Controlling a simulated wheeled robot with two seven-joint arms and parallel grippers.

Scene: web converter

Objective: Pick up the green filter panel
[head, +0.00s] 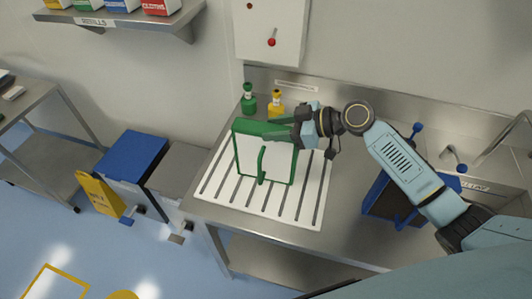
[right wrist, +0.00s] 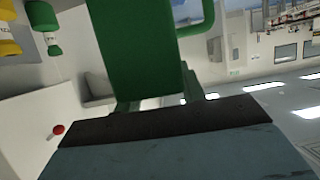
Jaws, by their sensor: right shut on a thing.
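The green filter panel (head: 264,165) has a green frame around a white face with a green handle in its middle. It stands upright or nearly so over the white slotted rack (head: 305,210) on the steel counter. I cannot tell whether its lower edge touches the rack. My right gripper (head: 284,133) is shut on the panel's top edge near its right corner. In the right wrist view the panel's green edge (right wrist: 140,45) fills the upper middle, running into the jaws, whose tips are hidden. My left gripper is not in view.
A green bottle (head: 249,102) and a yellow bottle (head: 276,104) stand behind the panel near the wall. A blue holder (head: 384,199) is right of the rack, beside a sink. A blue-lidded bin (head: 132,158) and yellow floor sign (head: 101,194) are at left.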

